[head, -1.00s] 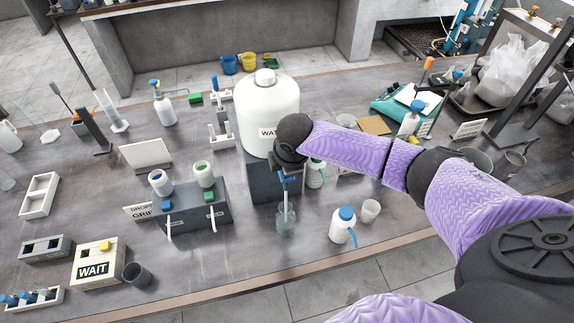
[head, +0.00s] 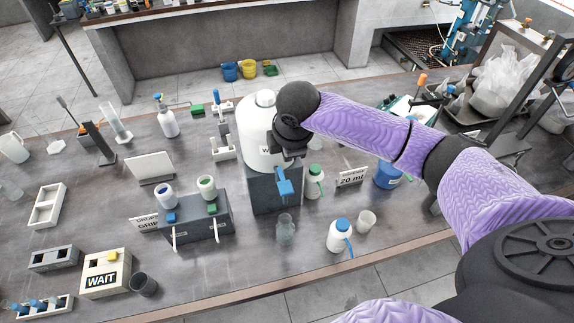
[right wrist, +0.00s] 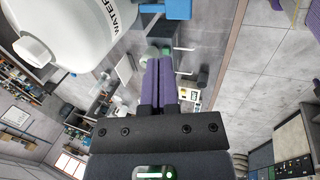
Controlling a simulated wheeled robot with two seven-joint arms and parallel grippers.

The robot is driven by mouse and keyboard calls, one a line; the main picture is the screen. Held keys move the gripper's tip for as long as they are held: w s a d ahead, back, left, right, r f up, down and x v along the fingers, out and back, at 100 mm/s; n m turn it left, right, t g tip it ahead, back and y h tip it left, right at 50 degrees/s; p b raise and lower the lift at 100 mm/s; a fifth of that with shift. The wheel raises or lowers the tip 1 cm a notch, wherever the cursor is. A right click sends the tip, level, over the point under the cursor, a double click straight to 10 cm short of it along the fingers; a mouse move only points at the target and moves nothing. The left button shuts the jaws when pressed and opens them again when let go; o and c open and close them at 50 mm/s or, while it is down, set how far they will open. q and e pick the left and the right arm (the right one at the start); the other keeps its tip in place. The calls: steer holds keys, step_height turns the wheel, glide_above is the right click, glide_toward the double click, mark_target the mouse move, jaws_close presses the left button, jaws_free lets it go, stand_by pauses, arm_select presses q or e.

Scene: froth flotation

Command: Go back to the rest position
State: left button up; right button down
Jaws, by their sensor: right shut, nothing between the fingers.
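My right gripper shows in the right wrist view with its two purple fingers (right wrist: 160,78) side by side, shut and empty. In the head view its dark body (head: 287,142) is in front of the white water carboy (head: 258,127), above the blue tap (head: 285,183); the fingertips are hard to make out there. The carboy also shows at the upper left of the right wrist view (right wrist: 75,25). A small clear bottle (head: 285,228) stands on the bench below the tap. My left gripper is not in view.
A white wash bottle with a blue cap (head: 338,236) and a beaker (head: 365,221) stand near the front edge. A green-capped bottle (head: 314,182) and a "20 ml" sign (head: 351,178) are right of the carboy's stand. A dark dropper stand (head: 195,222) is at its left.

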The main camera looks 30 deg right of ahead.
steer(key=shift+v, duration=0.8)
steer(key=shift+w, duration=0.1)
